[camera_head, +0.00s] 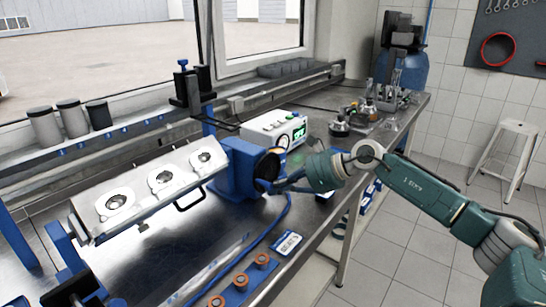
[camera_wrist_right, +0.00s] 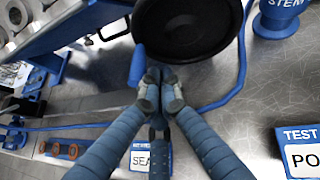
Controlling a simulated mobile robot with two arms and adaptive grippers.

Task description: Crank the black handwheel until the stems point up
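The black handwheel (camera_head: 268,167) sits on the right end of the blue rotating fixture (camera_head: 238,170). In the right wrist view it is a large black disc (camera_wrist_right: 187,25), with a blue crank handle (camera_wrist_right: 137,66) at its lower left rim. My right gripper (camera_head: 274,187) is at the wheel's side. In the wrist view its fingertips (camera_wrist_right: 161,90) are together just below the rim, beside the handle, with nothing visible between them. The silver cylinder head (camera_head: 150,190) is held tilted, its face with round ports towards the camera. I cannot make out the stems' direction. My left gripper is not in view.
A white box with a green display (camera_head: 274,131) stands behind the fixture. A blue block with orange rings (camera_head: 240,281) lies at the bench front. A blue hose (camera_head: 277,222) runs across the bench near the wheel. Grey cylinders (camera_head: 72,118) stand at the back left.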

